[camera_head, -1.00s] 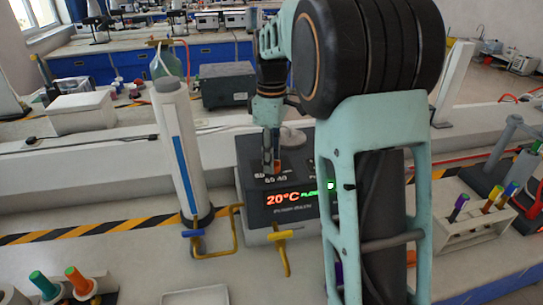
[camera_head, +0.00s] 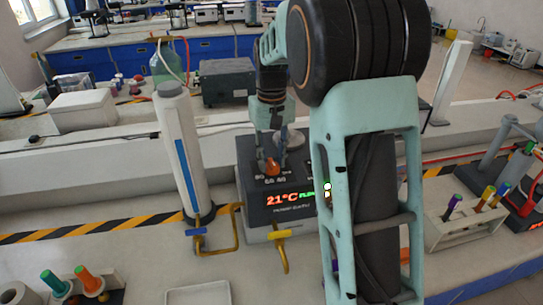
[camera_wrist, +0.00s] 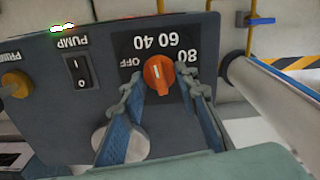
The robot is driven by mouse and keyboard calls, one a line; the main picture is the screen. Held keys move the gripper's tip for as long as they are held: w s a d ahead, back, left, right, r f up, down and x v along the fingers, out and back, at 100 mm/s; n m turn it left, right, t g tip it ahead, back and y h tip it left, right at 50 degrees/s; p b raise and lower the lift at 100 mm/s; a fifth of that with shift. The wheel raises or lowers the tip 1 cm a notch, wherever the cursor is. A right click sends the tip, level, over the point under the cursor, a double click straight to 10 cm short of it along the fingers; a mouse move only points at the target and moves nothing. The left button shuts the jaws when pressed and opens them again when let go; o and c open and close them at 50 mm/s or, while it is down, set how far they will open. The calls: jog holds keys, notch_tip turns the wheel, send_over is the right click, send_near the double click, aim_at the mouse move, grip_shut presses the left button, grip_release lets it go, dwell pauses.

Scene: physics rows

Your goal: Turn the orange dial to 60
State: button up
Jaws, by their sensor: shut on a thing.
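The orange dial (camera_wrist: 158,75) sits on the dark top panel of a heater unit (camera_head: 272,204); it also shows in the head view (camera_head: 270,167). Labels OFF, 40, 60 and 80 appear upside down around it in the wrist view. Its short white mark points up in that view, roughly between 40 and 60; the exact reading is hard to tell. My gripper (camera_wrist: 160,88) has one finger on each side of the dial and is shut on it. The display reads 21°C in red, with partly hidden green text beside it.
A pump switch (camera_wrist: 80,72) and a yellow-brown knob (camera_wrist: 16,84) share the panel. A white cylinder (camera_head: 180,150) stands left of the unit. Yellow pipes with valve handles (camera_head: 281,235) lie in front. A tube rack (camera_head: 466,221) stands at the right.

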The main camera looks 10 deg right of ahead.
aim_at(272, 161)
jog(key=m+p, duration=0.1)
jog(key=m, duration=0.4)
jog(key=shift+m, duration=0.4)
jog(key=shift+d, duration=0.1)
dwell(0.3)
jog(key=o, duration=1.1)
jog(key=shift+o, duration=0.2)
jog(key=shift+r, duration=0.15)
notch_tip(272, 161, up, 12)
